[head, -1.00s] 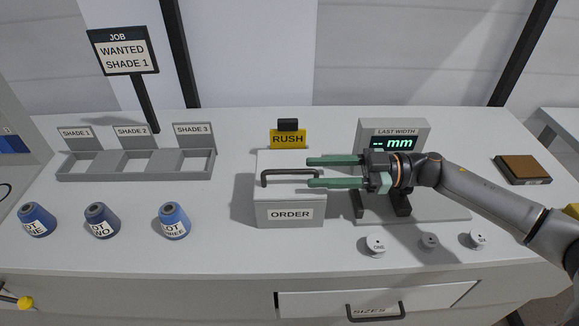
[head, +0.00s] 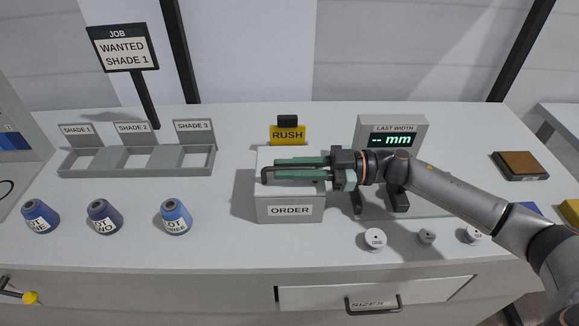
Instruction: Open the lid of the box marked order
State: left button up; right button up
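The white box marked ORDER (head: 290,212) stands on the table with its lid down. A dark bar handle (head: 265,176) sits on top of the lid. My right gripper (head: 278,168) reaches in from the right over the lid. Its two green fingers lie along the handle, one behind it and one in front, now close together. The fingers hide most of the handle, and its left end still shows. The grip looks closed around the handle bar. My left gripper is not in view.
A yellow RUSH sign (head: 288,136) stands behind the box. Blue thread cones (head: 175,217) stand to the left, small white discs (head: 374,239) to the front right. The table in front of the box is clear.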

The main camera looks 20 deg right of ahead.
grip_shut()
dwell(0.9)
jog(key=shift+w, duration=0.1)
